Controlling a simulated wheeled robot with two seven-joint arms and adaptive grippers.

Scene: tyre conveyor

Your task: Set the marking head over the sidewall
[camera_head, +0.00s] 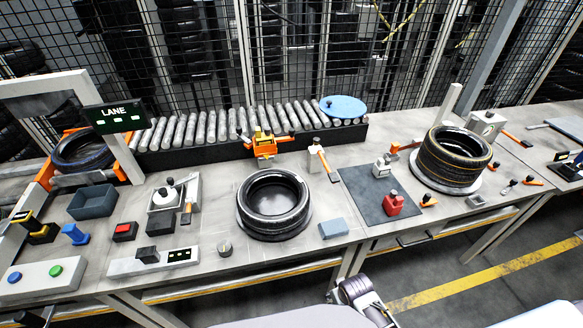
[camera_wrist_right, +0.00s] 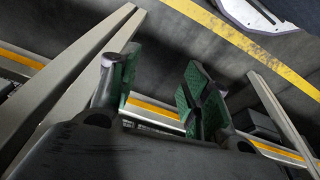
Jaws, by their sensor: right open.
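A black tyre (camera_head: 274,204) lies flat on a round plate at the middle of the bench, its upper sidewall facing up. Just behind it stands an orange device (camera_head: 265,144) with short arms; I cannot tell whether this is the marking head. It does not reach over the sidewall. My right gripper (camera_head: 362,296) is low at the bottom of the head view, in front of the bench edge and apart from the tyre. In the right wrist view, its green-padded fingers (camera_wrist_right: 158,90) are apart with nothing between them. My left gripper is not in view.
A roller conveyor (camera_head: 215,127) runs along the back. Stacked tyres (camera_head: 455,157) stand at right, beside a dark mat (camera_head: 362,181) with a red block (camera_head: 394,204). A blue-grey block (camera_head: 333,228) lies near the front edge. A LANE sign (camera_head: 111,116) stands at left.

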